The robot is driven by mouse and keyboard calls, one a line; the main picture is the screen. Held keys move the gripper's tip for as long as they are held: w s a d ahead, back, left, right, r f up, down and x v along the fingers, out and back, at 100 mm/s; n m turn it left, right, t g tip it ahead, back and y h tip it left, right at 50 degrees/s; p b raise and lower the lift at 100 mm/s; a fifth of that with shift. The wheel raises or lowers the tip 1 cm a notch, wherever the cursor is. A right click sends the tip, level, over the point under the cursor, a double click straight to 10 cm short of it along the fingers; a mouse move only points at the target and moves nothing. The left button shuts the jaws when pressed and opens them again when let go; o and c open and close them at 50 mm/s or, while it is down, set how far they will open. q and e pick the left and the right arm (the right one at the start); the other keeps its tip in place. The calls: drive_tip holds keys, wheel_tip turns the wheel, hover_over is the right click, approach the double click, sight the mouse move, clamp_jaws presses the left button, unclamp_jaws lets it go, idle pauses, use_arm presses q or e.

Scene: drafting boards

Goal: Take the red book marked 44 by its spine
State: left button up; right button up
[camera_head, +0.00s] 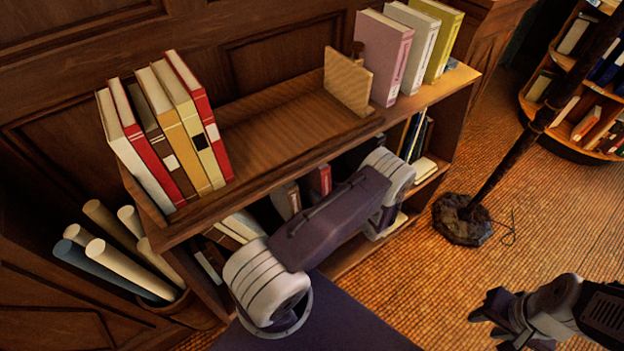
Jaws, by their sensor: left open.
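Two red books stand in the row at the left end of the upper shelf: one near its left side (153,160) and one at its right end (205,119). Another red book (319,181) stands on the lower shelf, partly hidden by my left arm. I cannot read a 44 on any of them. My left arm crosses in front of the shelf, and its gripper does not show. My right gripper (487,314) is at the bottom right over the floor, well away from the books; its jaw gap is unclear.
Beside the upper row lies bare shelf (275,137), up to a wooden bookend (347,82) and pink, white and yellow-green books. Rolled papers (125,266) stand at lower left. A dark pole on a stone-like base (461,220) stands right of the shelf.

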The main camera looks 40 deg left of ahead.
use_arm(q)
drive_tip(key=x, duration=0.5)
drive_tip(key=shift+s+a+r, duration=0.1)
drive_tip(key=shift+s+a, duration=0.05)
drive_tip(key=shift+a, duration=0.1)
drive_tip(key=shift+d+r, duration=0.1)
drive_tip(key=shift+c, duration=0.6)
clamp_jaws()
idle(0.3)
